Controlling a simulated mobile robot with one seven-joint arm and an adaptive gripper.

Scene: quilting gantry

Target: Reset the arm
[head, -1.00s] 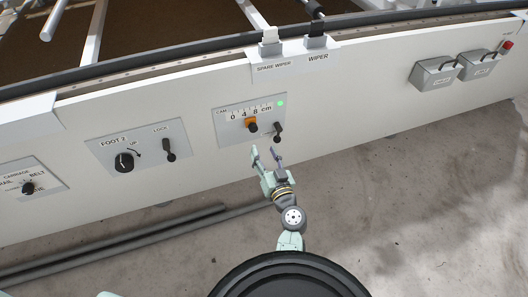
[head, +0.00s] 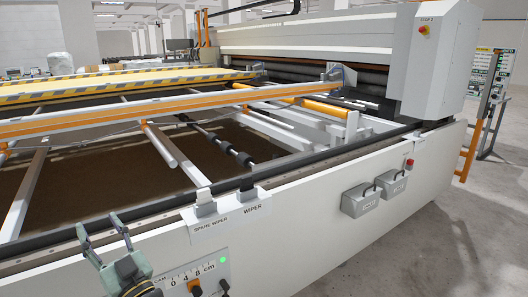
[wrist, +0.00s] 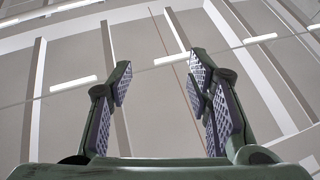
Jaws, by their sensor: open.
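My gripper (head: 105,240) is open and empty at the lower left of the head view, in front of the machine's white side panel (head: 320,240). Its fingers point up. In the wrist view the two padded fingers (wrist: 158,95) stand wide apart with only the ceiling beyond them. The gripper appears apart from the panel.
Spare wiper (head: 205,207) and wiper (head: 247,190) holders sit on the panel's top edge. Two grey boxes (head: 360,200) stick out from the panel to the right. The gantry's orange-edged rail (head: 150,122) spans the bed. Concrete floor (head: 450,230) at right is clear.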

